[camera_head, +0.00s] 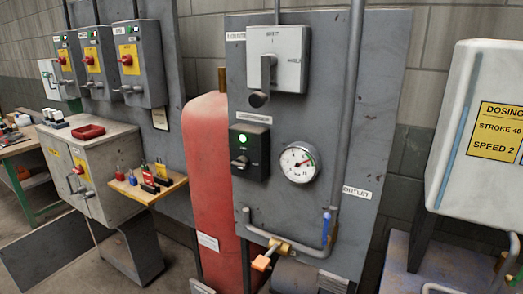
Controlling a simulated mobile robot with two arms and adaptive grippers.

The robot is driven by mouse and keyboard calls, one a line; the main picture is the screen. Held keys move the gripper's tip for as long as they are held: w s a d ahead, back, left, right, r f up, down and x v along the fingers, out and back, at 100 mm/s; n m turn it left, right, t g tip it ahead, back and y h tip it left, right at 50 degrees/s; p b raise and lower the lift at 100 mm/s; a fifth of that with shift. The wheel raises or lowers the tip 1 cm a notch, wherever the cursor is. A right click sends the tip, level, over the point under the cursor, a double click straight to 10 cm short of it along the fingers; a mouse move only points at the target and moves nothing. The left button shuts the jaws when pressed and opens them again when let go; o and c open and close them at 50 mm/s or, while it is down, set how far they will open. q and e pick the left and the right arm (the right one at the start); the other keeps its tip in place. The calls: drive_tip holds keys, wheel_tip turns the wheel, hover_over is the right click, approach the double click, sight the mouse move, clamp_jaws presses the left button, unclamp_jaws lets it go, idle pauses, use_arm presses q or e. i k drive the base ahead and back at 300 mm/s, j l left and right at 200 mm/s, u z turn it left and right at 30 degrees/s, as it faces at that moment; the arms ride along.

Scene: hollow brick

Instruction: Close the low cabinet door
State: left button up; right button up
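A light grey low cabinet (118,166) stands at the left with yellow labels, a red knob and handles on its front. Its front panels look closed against the body. A flat dark grey panel (45,258) stands out at an angle low at the left, below the cabinet's front. I cannot tell whether this panel is a door swung open. A grey pedestal-like part (133,252) shows beneath the cabinet's right side. Neither of my grippers is in view.
A wooden shelf (146,188) with padlocks juts out right of the cabinet. A red tank (208,160) and a grey gauge panel (345,105) stand mid-view. A white dosing tank (462,190) is at the right. A workbench (18,148) stands far left.

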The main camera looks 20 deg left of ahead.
sight(31, 259)
drive_tip(key=j+z, duration=0.1)
drive_tip(key=j, duration=1.4)
drive_tip(key=k+j+z, duration=0.15)
drive_tip(key=j, duration=1.35)
drive_tip(key=k+j+z, duration=0.15)
drive_tip(key=j, duration=1.1)
drive_tip(key=k+j+z, duration=0.1)
drive_tip(key=j, duration=0.95)
drive_tip(key=k+j+z, duration=0.15)
drive_tip(key=j, duration=0.35)
drive_tip(key=k+j, duration=0.1)
drive_tip(key=j, duration=0.4)
drive_tip(key=k+j+z, duration=0.1)
drive_tip(key=j, duration=0.45)
drive_tip(key=k+j, duration=0.1)
drive_tip(key=j, duration=0.4)
drive_tip(key=k+j, duration=0.1)
drive_tip(key=j, duration=0.4)
drive_tip(key=k+j, duration=0.1)
drive_tip(key=j, duration=0.4)
drive_tip(key=j+z, duration=0.1)
drive_tip(key=j, duration=0.35)
drive_tip(key=k+j, duration=0.2)
drive_tip(key=j, duration=0.3)
drive_tip(key=k+j+z, duration=0.1)
drive_tip(key=j, duration=0.4)
drive_tip(key=i+j+z, duration=0.3)
drive_tip(key=j, duration=0.35)
drive_tip(key=i+j+z, duration=0.2)
drive_tip(key=i+j, duration=0.1)
